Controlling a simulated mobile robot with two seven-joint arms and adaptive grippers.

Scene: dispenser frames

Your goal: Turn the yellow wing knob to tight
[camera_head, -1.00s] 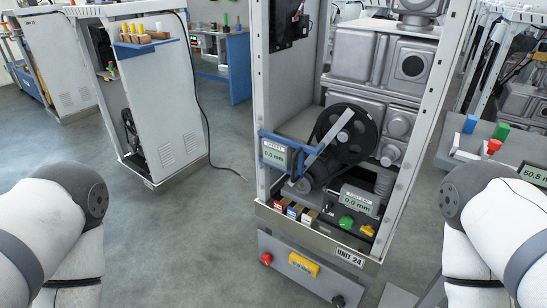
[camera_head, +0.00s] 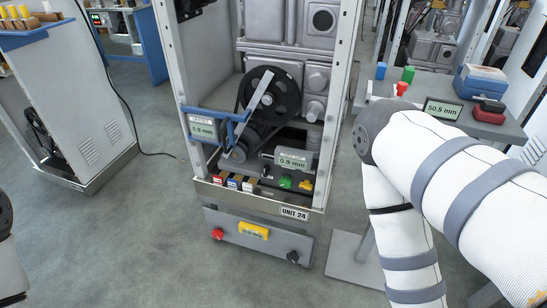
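A small yellow piece that looks like the wing knob (camera_head: 306,185) sits low inside the open dispenser frame labelled UNIT 24, just right of a green knob (camera_head: 285,182). It is too small to tell its wing angle or how tight it is. A display reading 0.0 mm (camera_head: 294,161) stands just above it. Neither of my grippers is in view. My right arm comes in from the right, with its links right of the frame. Only a bit of my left arm shows at the left edge.
A black pulley (camera_head: 270,97) with a belt and a second display (camera_head: 204,129) are above. A lower panel (camera_head: 270,240) carries red, yellow and black controls. A side table (camera_head: 440,110) at right holds coloured blocks and a 50.5 mm display.

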